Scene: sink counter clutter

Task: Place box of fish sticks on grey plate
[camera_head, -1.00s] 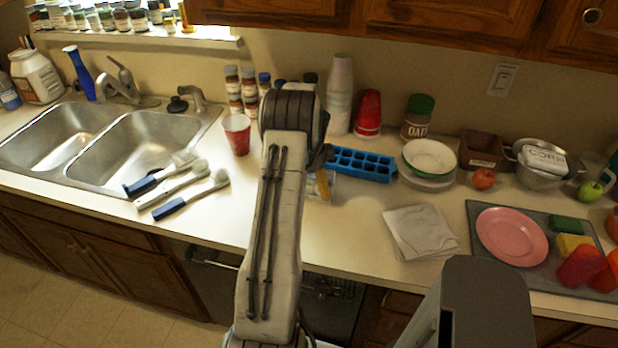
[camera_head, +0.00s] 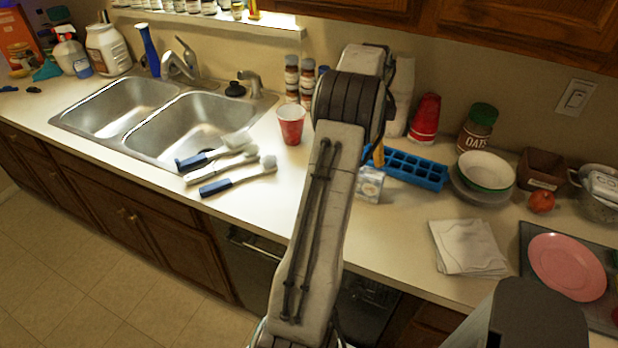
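An orange-red box (camera_head: 18,42) with a food picture stands at the far left back of the counter, cut by the picture edge. It may be the box of fish sticks, but its label is too small to read. The grey plate (camera_head: 468,194) lies on the counter right of my arm. A white bowl with a green rim (camera_head: 487,170) sits on it. My arm rises through the middle of the picture and hides its own end, so my gripper and anything in it cannot be seen.
A blue ice tray (camera_head: 415,169) and a small pale box (camera_head: 369,185) are right of my arm. Napkins (camera_head: 468,247) and a pink plate (camera_head: 567,266) are at right. The sink (camera_head: 190,130) is at left.

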